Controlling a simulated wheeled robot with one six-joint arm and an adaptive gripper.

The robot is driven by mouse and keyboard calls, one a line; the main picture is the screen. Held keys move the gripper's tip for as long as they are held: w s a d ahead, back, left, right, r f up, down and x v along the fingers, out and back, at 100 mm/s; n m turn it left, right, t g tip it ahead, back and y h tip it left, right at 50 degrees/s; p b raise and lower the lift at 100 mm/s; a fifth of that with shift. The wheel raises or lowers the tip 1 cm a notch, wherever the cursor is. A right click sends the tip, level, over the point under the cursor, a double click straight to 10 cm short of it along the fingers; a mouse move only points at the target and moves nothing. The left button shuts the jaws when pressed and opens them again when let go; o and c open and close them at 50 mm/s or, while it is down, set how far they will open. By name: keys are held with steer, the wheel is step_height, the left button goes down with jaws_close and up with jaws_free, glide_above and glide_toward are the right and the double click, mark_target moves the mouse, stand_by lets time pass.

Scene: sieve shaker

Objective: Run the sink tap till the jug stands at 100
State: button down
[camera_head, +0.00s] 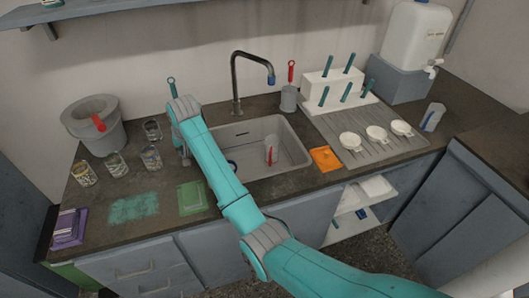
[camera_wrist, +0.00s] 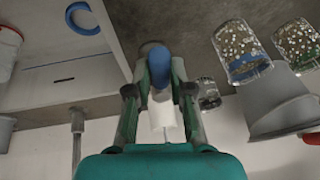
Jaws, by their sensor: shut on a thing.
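The sink (camera_head: 292,168) is set in the counter, with a grey gooseneck tap (camera_head: 236,82) behind it. The tap's spout ends in a blue tip, and I see no stream of water. A clear jug (camera_head: 271,150) with a red mark stands in the sink under the spout; its water level is too small to read. My gripper (camera_head: 184,156) is low over the counter just left of the sink. In the wrist view my gripper (camera_wrist: 159,75) is shut on a blue knob (camera_wrist: 157,58). The arm hides this knob in the head view.
Several glass jars (camera_head: 115,164) and a grey bin (camera_head: 92,124) stand to the left. A grey cup (camera_head: 289,98) and an orange cloth (camera_head: 325,159) are to the right. A blue ring (camera_wrist: 82,18) lies in the sink.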

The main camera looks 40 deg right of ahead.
steer(key=shift+d, duration=0.1)
steer(key=shift+s+d+n+y, duration=0.1)
steer(key=shift+d+n+y, duration=0.3)
steer(key=shift+n, duration=0.45)
steer(key=shift+d+n+y, duration=0.3)
steer(key=shift+d+n, duration=0.15)
steer(key=shift+n, duration=0.4)
stand_by(4.0)
steer(key=shift+a+m+h, duration=0.4)
steer(key=shift+a+m, duration=0.15)
steer(key=shift+m, duration=0.4)
steer(key=shift+a+m+h, duration=0.4)
steer(key=shift+a+m, duration=0.1)
steer(key=shift+m, duration=0.45)
steer(key=shift+d+n+y, duration=0.35)
steer(key=shift+d+n, duration=0.1)
steer(key=shift+n, duration=0.4)
steer(key=shift+d+n+y, duration=0.35)
steer(key=shift+d+n, duration=0.05)
steer(key=shift+n, duration=0.45)
